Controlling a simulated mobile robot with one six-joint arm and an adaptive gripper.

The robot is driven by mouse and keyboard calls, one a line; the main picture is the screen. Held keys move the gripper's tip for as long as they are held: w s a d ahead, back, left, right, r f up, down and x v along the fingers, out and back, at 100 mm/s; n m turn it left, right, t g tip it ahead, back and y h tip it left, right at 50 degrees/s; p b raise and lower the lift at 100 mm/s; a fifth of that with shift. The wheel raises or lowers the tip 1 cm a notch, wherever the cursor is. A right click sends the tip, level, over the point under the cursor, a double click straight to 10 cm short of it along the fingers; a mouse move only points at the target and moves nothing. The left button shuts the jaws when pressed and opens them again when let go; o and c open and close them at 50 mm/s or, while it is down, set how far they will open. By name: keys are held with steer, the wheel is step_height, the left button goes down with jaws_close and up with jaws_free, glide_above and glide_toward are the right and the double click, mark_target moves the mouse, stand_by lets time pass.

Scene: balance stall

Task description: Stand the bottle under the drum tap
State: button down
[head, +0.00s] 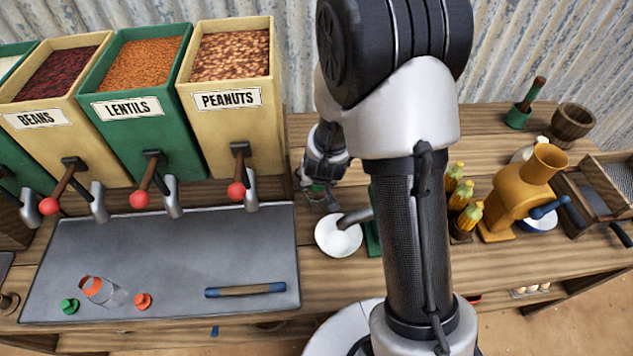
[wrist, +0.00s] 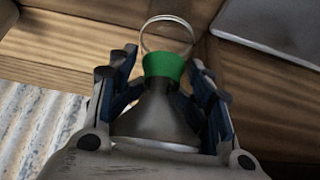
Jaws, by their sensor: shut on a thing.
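My gripper (wrist: 165,85) is shut on a clear bottle with a green band (wrist: 163,66); its round glass rim (wrist: 167,35) shows beyond the fingers. In the head view my gripper (head: 316,196) is low behind the white dish, right of the peanuts bin, and the bottle is mostly hidden. A grey spout (head: 355,217) reaches over the white dish (head: 338,242) from a green body (head: 373,235) largely hidden by my arm. I cannot tell whether this is the drum tap. Whether the bottle touches the table is unclear.
Bins of beans (head: 60,75), lentils (head: 140,70) and peanuts (head: 230,60) with red-knobbed levers stand left. A grey mat (head: 160,250) carries a clear jar with an orange band (head: 97,290), two caps and a blue-ended bar (head: 245,290). A yellow grinder (head: 520,190) and corn stand right.

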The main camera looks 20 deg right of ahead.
steer(key=shift+r, duration=0.1)
steer(key=shift+f, duration=0.2)
steer(key=c, duration=0.6)
jaws_free()
steer(key=shift+r, duration=0.2)
